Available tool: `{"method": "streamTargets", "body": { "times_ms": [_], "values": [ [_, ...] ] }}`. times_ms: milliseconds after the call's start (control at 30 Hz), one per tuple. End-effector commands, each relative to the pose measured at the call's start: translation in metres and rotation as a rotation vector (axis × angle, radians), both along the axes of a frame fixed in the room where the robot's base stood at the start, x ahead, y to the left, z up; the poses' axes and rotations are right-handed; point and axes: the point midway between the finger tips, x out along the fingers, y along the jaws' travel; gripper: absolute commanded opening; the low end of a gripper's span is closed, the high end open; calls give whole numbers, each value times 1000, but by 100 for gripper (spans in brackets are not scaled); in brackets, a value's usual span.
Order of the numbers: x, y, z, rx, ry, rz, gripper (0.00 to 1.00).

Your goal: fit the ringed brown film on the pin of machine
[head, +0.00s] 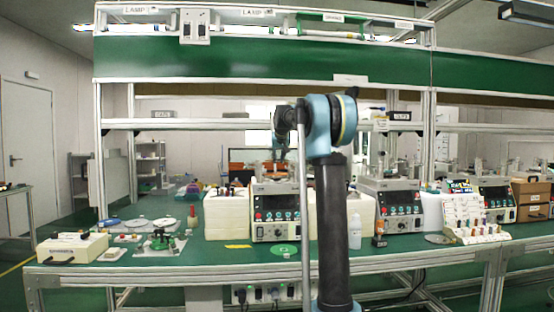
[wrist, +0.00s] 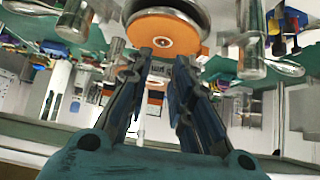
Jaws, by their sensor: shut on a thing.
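The ringed brown film shows in the wrist view as an orange-brown disc (wrist: 181,24) with a pale ring around its centre. My gripper (wrist: 164,54) has its two dark fingers on either side of that ring, shut on the film. A round silver plate (wrist: 192,7) shows right behind the film; whether they touch is unclear. The pin is not visible.
Cream blocks (head: 227,216) flank the machine. A second machine (head: 397,206) stands to its right. A white bottle (head: 355,231) and a green disc (head: 284,249) are near the front.

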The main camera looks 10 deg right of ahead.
Motion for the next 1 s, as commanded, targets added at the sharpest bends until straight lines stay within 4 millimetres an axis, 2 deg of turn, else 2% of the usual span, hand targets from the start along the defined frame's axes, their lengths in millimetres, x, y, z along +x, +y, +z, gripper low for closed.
{"method": "streamTargets", "body": {
  "times_ms": [500, 1000],
  "values": [
    [0, 8, -39, -1, 0, 8, 1],
    [-1, 8, -47, -1, 0, 8, 1]
  ]
}}
